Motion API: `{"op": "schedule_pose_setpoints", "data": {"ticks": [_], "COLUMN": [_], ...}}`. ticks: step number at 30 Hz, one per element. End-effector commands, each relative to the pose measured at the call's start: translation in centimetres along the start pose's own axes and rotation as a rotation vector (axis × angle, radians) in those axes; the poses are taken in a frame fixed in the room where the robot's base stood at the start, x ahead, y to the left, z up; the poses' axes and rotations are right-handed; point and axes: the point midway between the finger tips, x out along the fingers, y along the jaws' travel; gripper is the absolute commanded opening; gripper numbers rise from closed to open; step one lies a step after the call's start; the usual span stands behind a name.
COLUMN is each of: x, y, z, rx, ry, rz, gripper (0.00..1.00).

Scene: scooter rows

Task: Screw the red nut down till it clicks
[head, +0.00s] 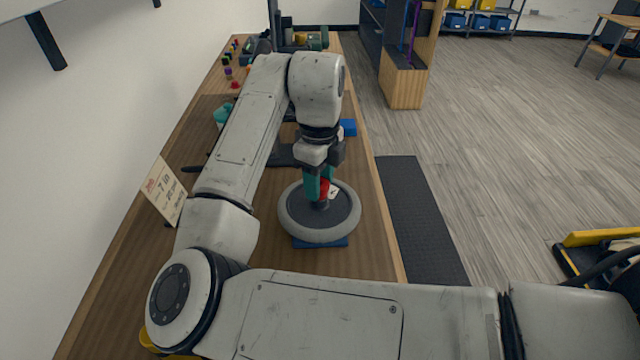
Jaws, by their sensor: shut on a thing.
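The red nut (323,188) sits at the centre of a wheel (291,225) with a grey tyre and dark disc, which lies flat on the bench. My gripper (321,187) points down over the wheel's hub, its teal fingers shut on the red nut. A dark hub piece (320,204) shows just below the nut. The fingers hide part of the nut, so its thread and how far down it sits cannot be seen. A small white tag (333,193) shows beside the nut.
A blue block (321,243) shows under the wheel's near edge. A sign card (164,191) stands at the left by the wall. Small coloured parts and a red piece (235,85) lie farther back. The bench's right edge borders a dark floor mat (425,220).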

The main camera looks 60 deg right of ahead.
Motion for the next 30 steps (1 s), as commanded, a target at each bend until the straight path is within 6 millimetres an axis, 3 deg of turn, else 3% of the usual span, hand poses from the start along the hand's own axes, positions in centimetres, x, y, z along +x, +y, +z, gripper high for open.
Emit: {"op": "schedule_pose_setpoints", "data": {"ticks": [11, 12, 18, 21, 30], "x": [-0.32, -0.32, -0.20, -0.16, -0.39], "y": [-0.26, -0.26, -0.21, -0.18, -0.16], "z": [0.39, 0.38, 0.21, 0.15, 0.10], "rx": [0.100, 0.100, 0.101, 0.102, 0.102], "ry": [-0.015, -0.014, -0.009, -0.007, -0.005], "rz": [-0.012, -0.012, -0.009, -0.008, -0.006], "gripper": [0.14, 0.45, 0.64, 0.73, 0.73]}}
